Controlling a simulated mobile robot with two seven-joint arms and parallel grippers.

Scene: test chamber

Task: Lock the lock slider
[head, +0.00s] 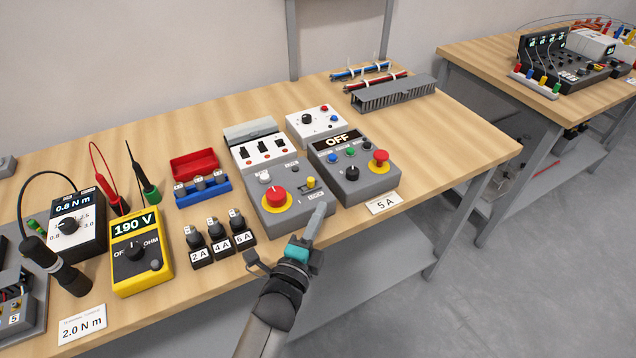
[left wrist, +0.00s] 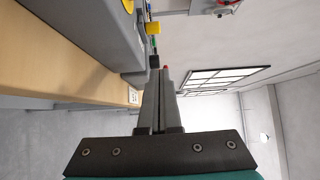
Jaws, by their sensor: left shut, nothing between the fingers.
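The lock slider is a small yellow knob (head: 311,183) in a slot on the sloped top of a grey control box (head: 283,214). A red rotary knob on a yellow disc (head: 274,197) is left of it. My left gripper (head: 320,208) is shut and empty, its fingertips close to the box's front right corner, just nearer than the slider. In the left wrist view the shut fingers (left wrist: 160,80) point toward the box's edge, and the yellow slider knob (left wrist: 152,28) shows beyond the tips, apart from them. My right gripper is out of view.
A second control box (head: 350,172) with an OFF display and a red mushroom button stands right of the grey box. Black labelled plugs (head: 219,238) stand left of my gripper. A 5 A card (head: 383,203) lies to the right.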

